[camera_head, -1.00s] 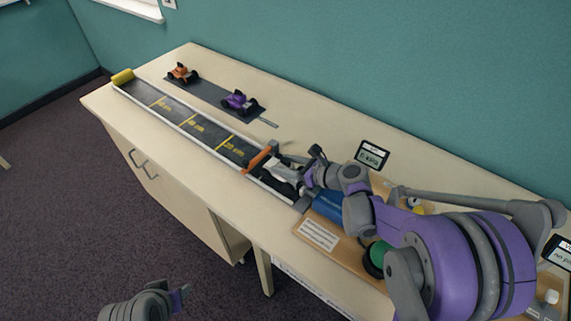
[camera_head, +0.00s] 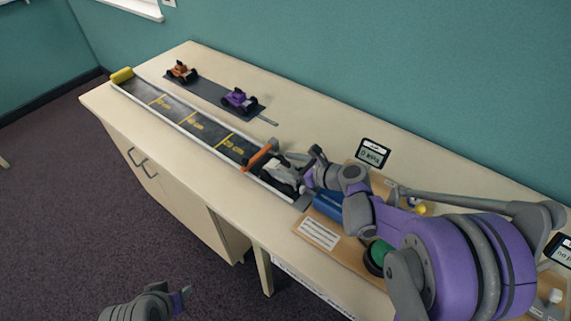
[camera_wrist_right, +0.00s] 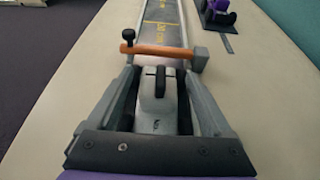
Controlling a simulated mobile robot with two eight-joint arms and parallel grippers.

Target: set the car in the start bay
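The white car (camera_wrist_right: 157,118), with a black piece on top, sits between the fingers of my right gripper (camera_wrist_right: 160,72) in the right wrist view. Dark gaps show between the fingers and the car's body, so the gripper looks open around it. In the head view the car (camera_head: 281,174) is at the near end of the track (camera_head: 240,148), just behind the orange gate bar (camera_head: 260,155). The bar (camera_wrist_right: 155,50) crosses the track ahead of the car. The wheels' contact with the track is hidden. My left gripper (camera_head: 181,299) is low at the bottom, away from the table; its opening is unclear.
An orange car (camera_head: 182,72) and a purple car (camera_head: 239,101) stand on a dark strip behind the track. A yellow roll (camera_head: 122,76) lies at the track's far end. A small display (camera_head: 373,153) and a board with a card (camera_head: 319,234) are near my right arm.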

